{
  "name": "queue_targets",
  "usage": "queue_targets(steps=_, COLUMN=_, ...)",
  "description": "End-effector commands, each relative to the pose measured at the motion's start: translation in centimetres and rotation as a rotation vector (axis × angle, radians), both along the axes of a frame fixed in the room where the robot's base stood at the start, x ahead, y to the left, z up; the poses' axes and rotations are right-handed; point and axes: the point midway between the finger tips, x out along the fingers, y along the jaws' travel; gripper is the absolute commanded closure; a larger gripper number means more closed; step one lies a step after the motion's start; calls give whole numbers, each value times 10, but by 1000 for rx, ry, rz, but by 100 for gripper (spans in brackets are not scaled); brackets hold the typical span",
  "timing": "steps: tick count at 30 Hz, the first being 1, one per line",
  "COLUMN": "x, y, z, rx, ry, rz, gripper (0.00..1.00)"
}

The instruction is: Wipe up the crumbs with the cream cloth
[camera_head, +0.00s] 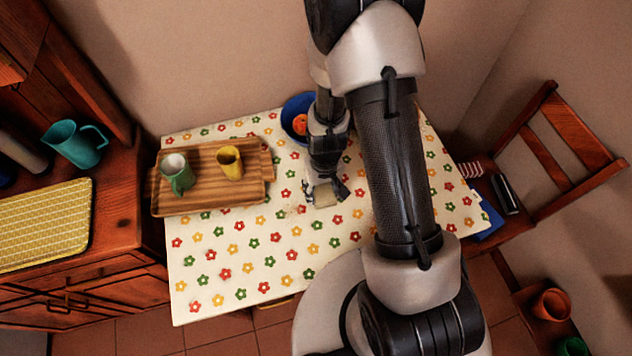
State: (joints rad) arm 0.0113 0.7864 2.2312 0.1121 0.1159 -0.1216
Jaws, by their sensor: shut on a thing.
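The cream cloth (325,196) is a small folded pad over the flowered tablecloth (235,270). My gripper (324,188) is shut on it from above, near the middle of the table. I cannot tell whether the cloth touches the table. A faint patch of tan crumbs (292,211) lies on the tablecloth just left of the cloth. My arm hides part of the table to the right of the gripper.
A wooden tray (215,206) with a green mug (178,176) and a yellow mug (230,163) stands left of the gripper. A blue bowl (290,108) with orange fruit is behind my wrist. A chair (567,135) stands right. The table's front left is clear.

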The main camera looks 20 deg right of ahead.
Motion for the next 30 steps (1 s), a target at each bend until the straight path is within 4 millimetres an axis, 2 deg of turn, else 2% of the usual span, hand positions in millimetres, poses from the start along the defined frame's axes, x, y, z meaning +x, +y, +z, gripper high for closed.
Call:
queue_targets(steps=1, x=1, y=0, z=-62, rx=0, ry=0, rz=1, gripper=87)
queue_targets(steps=8, x=1, y=0, z=-59, rx=0, ry=0, rz=1, gripper=87)
queue_targets(steps=24, x=0, y=0, z=-8, rx=0, ry=0, rz=2, gripper=87)
queue_targets(steps=30, x=0, y=1, z=-1, rx=0, ry=0, rz=1, gripper=87)
